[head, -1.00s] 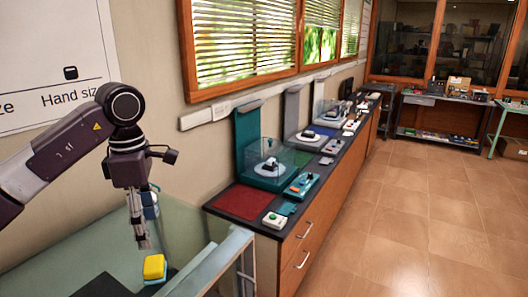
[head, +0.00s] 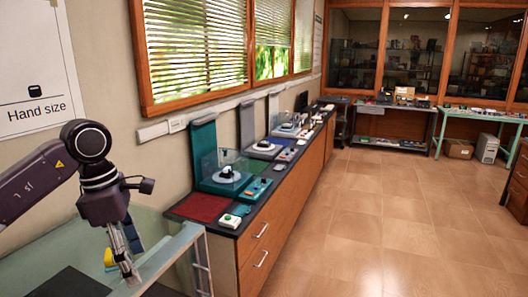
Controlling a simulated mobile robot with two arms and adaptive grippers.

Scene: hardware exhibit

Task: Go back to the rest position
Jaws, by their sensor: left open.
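My left arm comes in from the left edge of the head view, and its gripper (head: 126,262) points down in front of a teal-edged glass case. The left gripper is open, with nothing visible between its fingers. A yellow object (head: 108,258) shows partly behind the gripper, and a blue piece beside it is mostly hidden. My right gripper is not in view.
A long wooden counter (head: 262,240) with a dark top runs along the wall, bearing a red mat (head: 199,207) and several small exhibits. The tiled floor (head: 370,220) to the right is clear. Tables stand along the far wall.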

